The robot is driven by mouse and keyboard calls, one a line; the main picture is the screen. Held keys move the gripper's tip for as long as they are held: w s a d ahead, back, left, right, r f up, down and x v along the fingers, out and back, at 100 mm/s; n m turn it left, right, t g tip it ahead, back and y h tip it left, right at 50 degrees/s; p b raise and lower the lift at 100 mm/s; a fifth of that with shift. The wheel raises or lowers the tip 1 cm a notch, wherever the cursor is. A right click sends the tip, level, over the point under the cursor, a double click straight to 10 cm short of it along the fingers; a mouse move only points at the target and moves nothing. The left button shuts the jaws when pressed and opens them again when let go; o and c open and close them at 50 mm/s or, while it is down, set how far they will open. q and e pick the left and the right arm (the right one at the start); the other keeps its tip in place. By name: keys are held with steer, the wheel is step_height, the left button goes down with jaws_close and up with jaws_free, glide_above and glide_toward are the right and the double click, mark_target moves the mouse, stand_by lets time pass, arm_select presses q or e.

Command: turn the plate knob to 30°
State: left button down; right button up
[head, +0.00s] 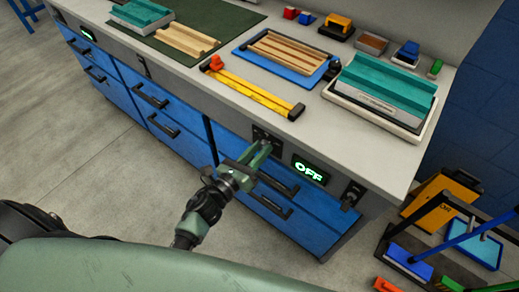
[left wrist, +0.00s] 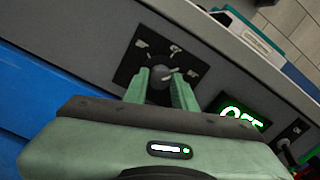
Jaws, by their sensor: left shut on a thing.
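The knob (left wrist: 161,76) is dark and round, on a black plate (left wrist: 128,66) with small white markings around it, set in the counter's grey front. My left gripper (left wrist: 162,88) is shut on the knob, one green finger on each side. In the head view, my left gripper (head: 258,154) reaches the same black plate (head: 268,137), and the fingers hide most of the knob. A display (head: 310,170) to the right glows green and reads OFF; it also shows in the left wrist view (left wrist: 242,113). My right gripper is not in view.
Blue drawers with black handles (head: 272,207) lie below the panel. Another dark fitting (head: 352,194) sits right of the display. The counter above holds a yellow bar tool (head: 252,91), a blue tray (head: 247,54) and a teal block (head: 384,84). Floor at left is clear.

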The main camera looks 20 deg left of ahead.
arm_select(q)
steer(key=n+p, duration=0.4)
steer(key=n, duration=1.5)
steer(key=shift+r+n, duration=0.15)
steer(key=shift+n, duration=0.15)
stand_by(0.4)
steer(key=c, duration=1.1)
jaws_free()
steer(key=shift+c, duration=0.2)
steer(key=v, duration=0.7)
steer(key=shift+s+b, duration=0.35)
steer(key=shift+a, duration=0.1)
